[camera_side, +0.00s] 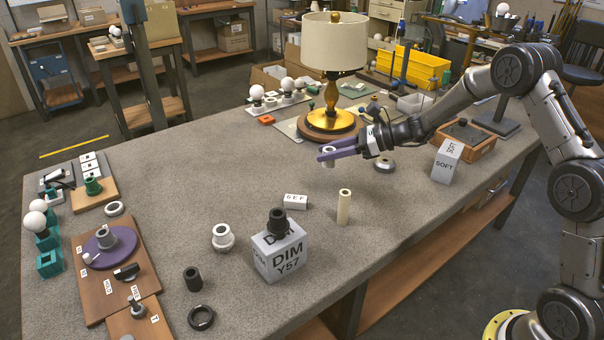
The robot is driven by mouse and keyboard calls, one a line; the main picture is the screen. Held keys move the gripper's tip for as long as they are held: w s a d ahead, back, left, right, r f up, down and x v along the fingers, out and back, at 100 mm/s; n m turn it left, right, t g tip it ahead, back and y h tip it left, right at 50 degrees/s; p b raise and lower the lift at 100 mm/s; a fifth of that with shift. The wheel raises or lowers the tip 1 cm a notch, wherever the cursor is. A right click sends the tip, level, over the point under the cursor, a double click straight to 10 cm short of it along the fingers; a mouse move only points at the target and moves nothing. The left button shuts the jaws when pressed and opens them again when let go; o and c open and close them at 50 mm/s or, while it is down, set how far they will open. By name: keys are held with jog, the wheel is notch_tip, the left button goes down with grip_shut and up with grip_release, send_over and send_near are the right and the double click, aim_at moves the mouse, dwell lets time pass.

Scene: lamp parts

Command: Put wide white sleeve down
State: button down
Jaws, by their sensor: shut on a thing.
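My gripper (326,154) has purple fingers and is at the table's middle right, in front of the lamp base. It is shut on the wide white sleeve (328,161), a short pale cylinder with a dark opening on top. The fingers hide part of its sides. It looks upright; I cannot tell whether its bottom touches the table.
A lamp with a gold base (331,121) stands close behind my gripper. A slim cream tube (344,207) stands in front, with a DIM Y57 block (279,251) and a white flanged part (222,237) further left. A metal ring part (384,165) lies just right. The table centre-left is clear.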

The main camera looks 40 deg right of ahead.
jog(key=w+f, duration=0.2)
jog(key=w, duration=0.1)
jog(key=w+f, duration=0.2)
jog(key=w, duration=0.1)
jog(key=w+f, duration=0.3)
jog(key=shift+w+f, duration=0.1)
jog(key=shift+w, duration=0.3)
jog(key=shift+w+f, duration=0.7)
jog(key=shift+f, duration=1.6)
jog(key=shift+f, duration=0.15)
jog(key=shift+c, duration=2.4)
grip_release()
